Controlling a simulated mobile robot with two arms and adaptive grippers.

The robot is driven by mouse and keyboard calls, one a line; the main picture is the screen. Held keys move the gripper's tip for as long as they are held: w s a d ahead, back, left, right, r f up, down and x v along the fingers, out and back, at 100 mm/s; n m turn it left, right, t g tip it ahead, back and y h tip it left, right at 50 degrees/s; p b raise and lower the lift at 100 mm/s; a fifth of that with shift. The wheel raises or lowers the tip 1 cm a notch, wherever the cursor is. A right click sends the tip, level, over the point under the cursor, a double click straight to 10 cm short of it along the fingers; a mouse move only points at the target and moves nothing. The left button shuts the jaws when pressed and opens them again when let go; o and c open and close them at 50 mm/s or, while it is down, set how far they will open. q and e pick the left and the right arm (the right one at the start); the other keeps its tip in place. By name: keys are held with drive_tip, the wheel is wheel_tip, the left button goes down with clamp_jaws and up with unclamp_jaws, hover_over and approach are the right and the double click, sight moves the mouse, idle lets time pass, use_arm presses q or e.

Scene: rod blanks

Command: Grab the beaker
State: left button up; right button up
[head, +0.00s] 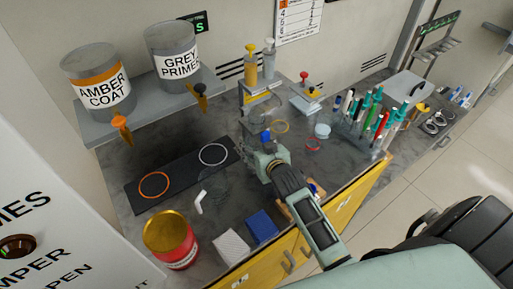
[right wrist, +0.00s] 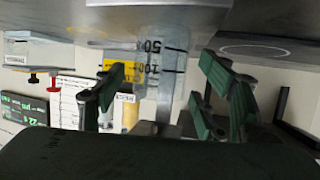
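A clear beaker (right wrist: 168,72) with dark graduation marks shows in the right wrist view, which looks upside down. It stands between the two green-padded fingers of my right gripper (right wrist: 160,98), with a gap on each side. The right gripper is open. In the head view the right gripper (head: 262,142) is low over the middle of the grey bench, and the beaker is hard to make out there beside the hand. My left gripper is not in view.
A dark mat (head: 180,182) with an orange ring and a white ring lies left. A red tin (head: 181,252) and a blue box (head: 262,226) are near the front edge. Pump bottles (head: 250,68) stand behind.

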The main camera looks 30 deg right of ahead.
drive_tip(key=c, duration=0.9)
